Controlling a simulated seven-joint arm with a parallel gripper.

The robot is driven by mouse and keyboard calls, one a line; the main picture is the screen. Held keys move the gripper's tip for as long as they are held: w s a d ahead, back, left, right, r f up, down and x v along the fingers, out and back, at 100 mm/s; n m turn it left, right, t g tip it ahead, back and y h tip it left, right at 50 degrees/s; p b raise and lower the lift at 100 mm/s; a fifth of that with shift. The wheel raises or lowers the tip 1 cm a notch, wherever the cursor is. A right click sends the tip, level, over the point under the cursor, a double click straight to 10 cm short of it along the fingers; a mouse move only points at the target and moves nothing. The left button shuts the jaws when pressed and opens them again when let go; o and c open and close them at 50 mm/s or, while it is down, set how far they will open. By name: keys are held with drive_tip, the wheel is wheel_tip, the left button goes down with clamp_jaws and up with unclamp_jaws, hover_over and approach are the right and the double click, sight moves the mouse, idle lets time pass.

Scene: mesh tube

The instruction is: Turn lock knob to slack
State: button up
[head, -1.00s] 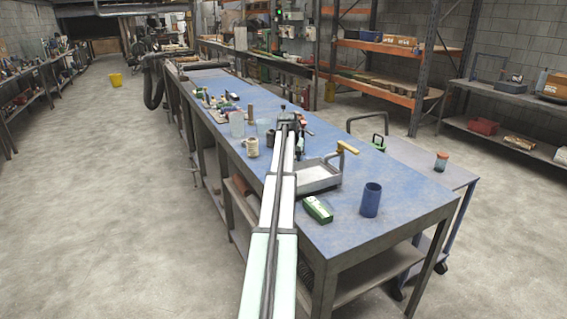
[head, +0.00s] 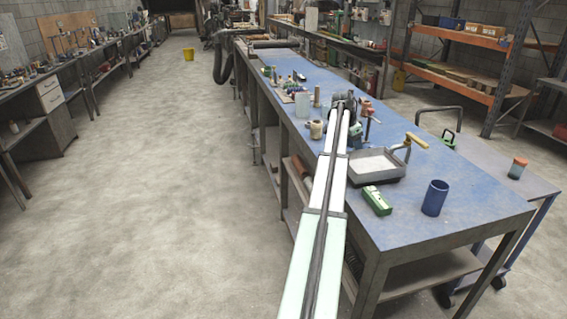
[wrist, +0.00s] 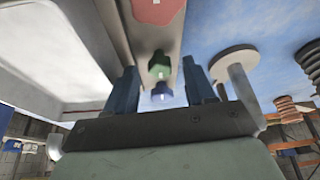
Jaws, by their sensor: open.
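In the wrist view, my gripper (wrist: 160,88) is open, with one dark blue finger on each side. A green knob (wrist: 159,66) and a blue knob (wrist: 161,92) show in the gap between the fingers, on or near a grey body (wrist: 155,40) with a red patch. I cannot tell which of the two is the lock knob, or whether either finger touches one. In the head view, my gripper (head: 344,104) is at the far end of my arm, over the blue bench, and the knobs cannot be made out there.
The blue bench (head: 400,225) holds a grey tray (head: 373,166), a blue cup (head: 435,198), a green box (head: 377,200) and a beige mug (head: 316,129). In the wrist view, a grey disc on a stem (wrist: 234,62) stands close right of the fingers. The tray (wrist: 95,40) is at left.

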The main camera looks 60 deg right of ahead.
drive_tip(key=v, duration=1.3)
drive_tip(key=w+a+f+t+y, duration=0.2)
drive_tip(key=w+a+f, duration=0.4)
drive_tip(key=w+f, duration=0.3)
drive_tip(key=w+a+f+m+t+y, duration=0.1)
drive_tip(key=w+a+f+t+y, duration=0.1)
drive_tip(key=w+a+f+t, duration=0.2)
drive_tip(key=w+a+f, duration=0.3)
drive_tip(key=w+f, duration=0.2)
drive_tip(key=w, duration=0.1)
drive_tip(key=shift+a+y, duration=0.15)
drive_tip(key=shift+y, duration=0.15)
